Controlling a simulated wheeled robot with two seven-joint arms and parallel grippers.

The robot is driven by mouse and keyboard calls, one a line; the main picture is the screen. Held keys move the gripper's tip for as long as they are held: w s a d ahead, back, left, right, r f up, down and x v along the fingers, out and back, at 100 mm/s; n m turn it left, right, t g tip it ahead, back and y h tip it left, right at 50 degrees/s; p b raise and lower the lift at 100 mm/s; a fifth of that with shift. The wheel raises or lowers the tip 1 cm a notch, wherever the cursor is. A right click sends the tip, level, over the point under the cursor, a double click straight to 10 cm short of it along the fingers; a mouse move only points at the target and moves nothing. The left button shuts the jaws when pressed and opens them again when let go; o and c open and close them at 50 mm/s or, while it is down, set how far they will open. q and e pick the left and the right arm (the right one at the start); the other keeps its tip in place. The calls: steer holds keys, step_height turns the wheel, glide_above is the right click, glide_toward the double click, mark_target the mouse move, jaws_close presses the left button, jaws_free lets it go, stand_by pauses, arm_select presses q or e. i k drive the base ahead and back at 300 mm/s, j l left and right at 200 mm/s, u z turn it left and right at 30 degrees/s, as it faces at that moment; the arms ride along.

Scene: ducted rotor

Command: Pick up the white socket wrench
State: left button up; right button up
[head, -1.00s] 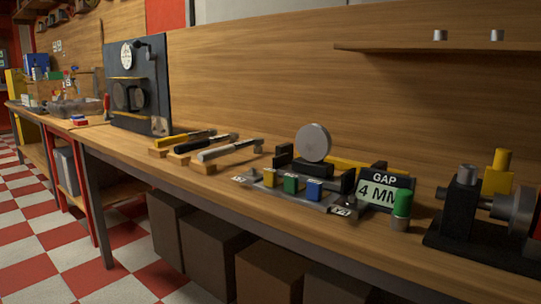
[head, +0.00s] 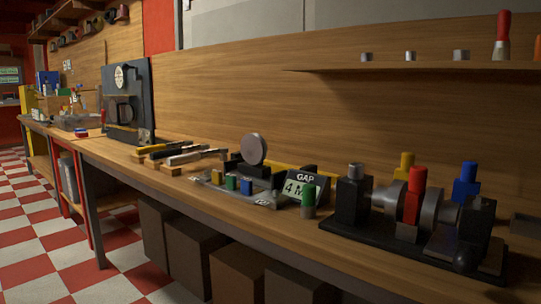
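The white socket wrench (head: 190,157) lies on the wooden workbench, left of the middle of the head view. It is the nearest of a row of tools resting on small wooden blocks. A dark-handled tool (head: 172,151) and a yellow-handled tool (head: 158,147) lie beside it, further left. Its near end rests on a wooden block (head: 171,170). Neither of my grippers is in view.
A grey tray with coloured blocks (head: 231,183), a GAP sign (head: 303,187) and a green-topped cylinder (head: 309,199) stand to the right. A black fixture (head: 351,198) fills the bench's right end. A dark upright panel (head: 128,100) stands behind the tools.

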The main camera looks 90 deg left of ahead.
mark_target(195, 157)
steer(key=u, duration=3.4)
